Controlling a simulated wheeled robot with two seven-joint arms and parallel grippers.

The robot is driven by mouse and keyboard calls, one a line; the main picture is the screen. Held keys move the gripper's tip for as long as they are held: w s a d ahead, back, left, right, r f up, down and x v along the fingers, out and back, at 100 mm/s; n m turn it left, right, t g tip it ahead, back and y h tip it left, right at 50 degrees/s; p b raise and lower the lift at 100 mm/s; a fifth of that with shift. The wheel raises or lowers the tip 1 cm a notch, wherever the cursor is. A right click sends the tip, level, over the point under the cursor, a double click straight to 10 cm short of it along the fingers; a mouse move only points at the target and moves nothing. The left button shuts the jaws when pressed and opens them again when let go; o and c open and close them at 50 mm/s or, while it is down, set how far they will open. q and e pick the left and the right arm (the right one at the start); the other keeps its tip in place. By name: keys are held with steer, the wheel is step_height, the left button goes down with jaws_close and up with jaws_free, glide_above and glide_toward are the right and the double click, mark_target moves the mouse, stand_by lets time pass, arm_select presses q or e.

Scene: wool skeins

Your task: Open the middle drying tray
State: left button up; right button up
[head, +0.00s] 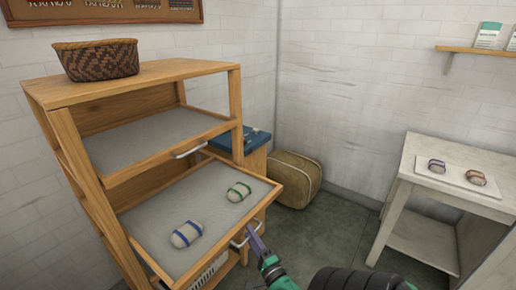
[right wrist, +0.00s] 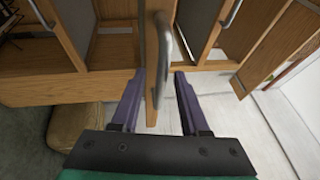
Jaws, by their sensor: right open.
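The wooden drying rack (head: 67,130) stands at the left in the head view. Its middle tray (head: 150,218) sticks out past the front posts, with a grey bed in a wooden frame. On it lie a skein with a green band (head: 238,191) and one with a blue band (head: 186,234). The tray's metal handle (head: 241,241) is on its front edge. My right gripper (head: 252,232) is at this handle. In the right wrist view its purple fingers (right wrist: 160,76) are apart, with the handle (right wrist: 166,40) in line with the gap; contact cannot be told. My left gripper is out of view.
The upper tray (head: 150,138) sits in the rack with its own handle (head: 189,150). A woven basket (head: 97,61) stands on top. A blue-topped cabinet (head: 253,145) and a tan pouf (head: 294,180) are behind. A white table (head: 415,147) with two skeins is at the right; floor between is clear.

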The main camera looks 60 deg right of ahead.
steer(key=b+v, duration=0.2)
steer(key=v, duration=1.2)
steer(key=shift+s, duration=0.15)
